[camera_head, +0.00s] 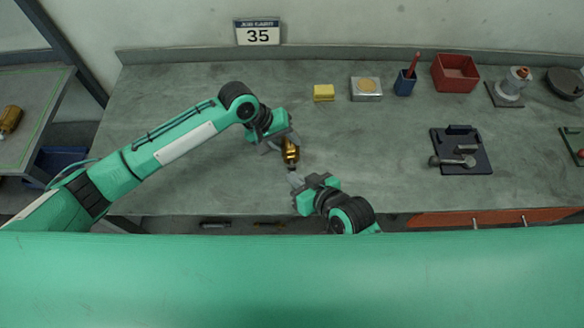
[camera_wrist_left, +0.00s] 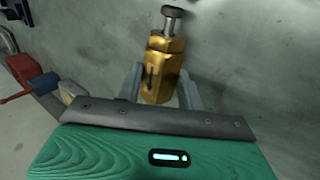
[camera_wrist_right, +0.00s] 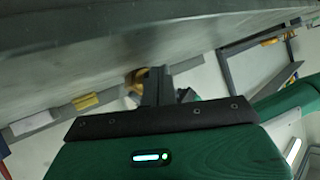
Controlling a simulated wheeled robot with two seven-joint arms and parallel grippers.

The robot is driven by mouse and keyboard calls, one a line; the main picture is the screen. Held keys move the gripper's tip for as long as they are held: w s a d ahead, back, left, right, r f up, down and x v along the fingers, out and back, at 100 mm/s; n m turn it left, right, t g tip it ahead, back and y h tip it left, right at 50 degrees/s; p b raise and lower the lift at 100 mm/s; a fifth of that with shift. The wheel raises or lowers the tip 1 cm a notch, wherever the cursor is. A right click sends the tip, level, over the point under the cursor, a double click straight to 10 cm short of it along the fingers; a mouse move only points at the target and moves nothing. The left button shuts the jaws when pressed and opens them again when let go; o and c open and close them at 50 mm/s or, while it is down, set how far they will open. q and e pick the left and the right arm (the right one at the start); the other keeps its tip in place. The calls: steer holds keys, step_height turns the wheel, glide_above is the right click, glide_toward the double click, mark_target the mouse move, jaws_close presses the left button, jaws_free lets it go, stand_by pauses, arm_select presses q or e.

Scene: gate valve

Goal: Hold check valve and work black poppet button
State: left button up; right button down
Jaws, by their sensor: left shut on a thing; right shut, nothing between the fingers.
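The brass check valve (camera_head: 291,151) is held over the workbench in the head view. My left gripper (camera_head: 284,149) is shut on it. In the left wrist view the hexagonal brass body (camera_wrist_left: 160,70) sits between the two fingers, and the black poppet button (camera_wrist_left: 172,11) stands out from its end on a silver stem. My right gripper (camera_head: 292,176) is shut and empty, its fingertips just below the valve in the head view. In the right wrist view its closed fingers (camera_wrist_right: 157,88) hide part of the brass valve (camera_wrist_right: 135,79). I cannot tell whether they touch the button.
A yellow block (camera_head: 323,93), a silver tin (camera_head: 366,89), a blue cup (camera_head: 404,84) and a red bin (camera_head: 455,73) stand along the back. A dark fixture plate (camera_head: 461,163) lies at right. The bench (camera_head: 370,140) between is clear.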

steer(key=shift+w, duration=0.75)
stand_by(0.6)
steer(key=shift+s, duration=0.15)
steer(key=shift+s, duration=1.1)
steer(key=shift+s, duration=0.1)
steer(key=shift+s+d, duration=0.15)
steer(key=shift+s, duration=2.25)
arm_select(q)
steer(key=o, duration=1.1)
arm_select(e)
steer(key=shift+d, duration=0.1)
arm_select(q)
steer(key=shift+o, duration=0.2)
